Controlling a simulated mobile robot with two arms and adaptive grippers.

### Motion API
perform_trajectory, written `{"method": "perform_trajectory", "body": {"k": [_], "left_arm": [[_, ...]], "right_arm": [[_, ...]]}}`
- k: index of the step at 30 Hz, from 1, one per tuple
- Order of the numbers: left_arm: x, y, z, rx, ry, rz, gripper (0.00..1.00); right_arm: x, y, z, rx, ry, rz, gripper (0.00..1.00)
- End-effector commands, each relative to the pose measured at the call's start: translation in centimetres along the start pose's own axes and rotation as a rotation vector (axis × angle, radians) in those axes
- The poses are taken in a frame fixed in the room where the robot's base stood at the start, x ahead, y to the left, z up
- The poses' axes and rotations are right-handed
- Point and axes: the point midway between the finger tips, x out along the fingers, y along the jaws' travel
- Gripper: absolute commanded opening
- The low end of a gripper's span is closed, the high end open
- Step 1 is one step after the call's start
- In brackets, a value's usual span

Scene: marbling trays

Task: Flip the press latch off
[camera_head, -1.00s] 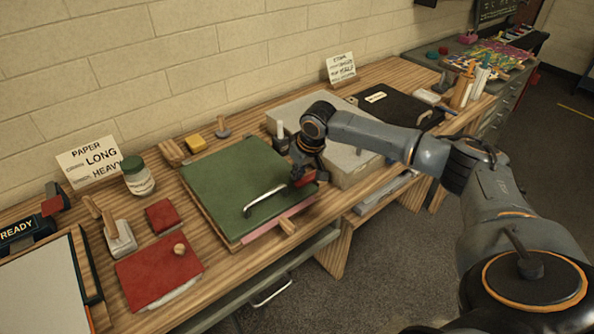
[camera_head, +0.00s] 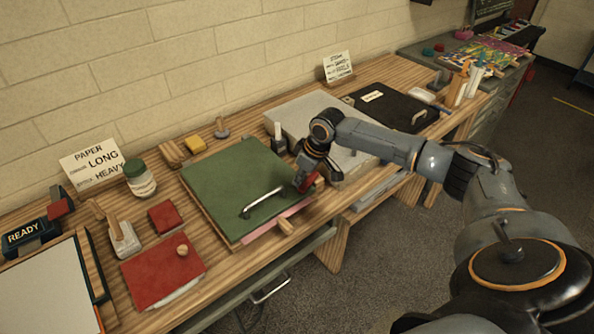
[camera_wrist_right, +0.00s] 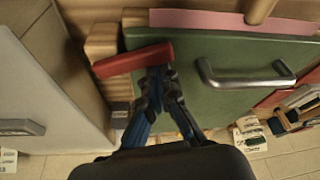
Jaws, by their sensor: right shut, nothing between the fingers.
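The press has a green lid (camera_head: 235,180) with a silver handle (camera_head: 262,202), and pink paper shows at its front edge. Its red latch (camera_head: 310,182) is at the lid's right edge. In the right wrist view the red latch (camera_wrist_right: 130,60) is a bar lying slantwise across the edge, one end over the green lid (camera_wrist_right: 225,105). My right gripper (camera_head: 302,184) is at the latch, its fingers shut and empty. In the right wrist view the fingertips (camera_wrist_right: 158,74) are right beside the bar; I cannot tell whether they touch it. My left gripper is out of view.
A grey box (camera_head: 350,165) stands close right of the press. A dark upright holder (camera_head: 278,142) is behind the latch. Red sheets (camera_head: 160,275), a jar (camera_head: 140,180) and a READY box (camera_head: 30,235) are left. A black case (camera_head: 395,108) lies further right.

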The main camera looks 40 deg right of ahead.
Motion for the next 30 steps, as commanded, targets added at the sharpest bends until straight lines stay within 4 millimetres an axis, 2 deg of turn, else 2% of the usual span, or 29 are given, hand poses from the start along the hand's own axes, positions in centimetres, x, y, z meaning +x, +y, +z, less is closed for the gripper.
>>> {"method": "perform_trajectory", "body": {"k": [3,10,30], "left_arm": [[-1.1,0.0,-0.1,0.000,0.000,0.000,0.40],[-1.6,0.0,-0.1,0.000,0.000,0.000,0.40],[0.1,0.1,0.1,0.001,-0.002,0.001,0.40]], "right_arm": [[-0.4,-0.1,0.7,-0.100,-0.002,-0.038,0.00],[-0.7,-0.2,1.9,-0.305,-0.001,-0.109,0.00],[-1.7,1.1,5.2,-0.897,0.001,-0.316,0.00]]}}
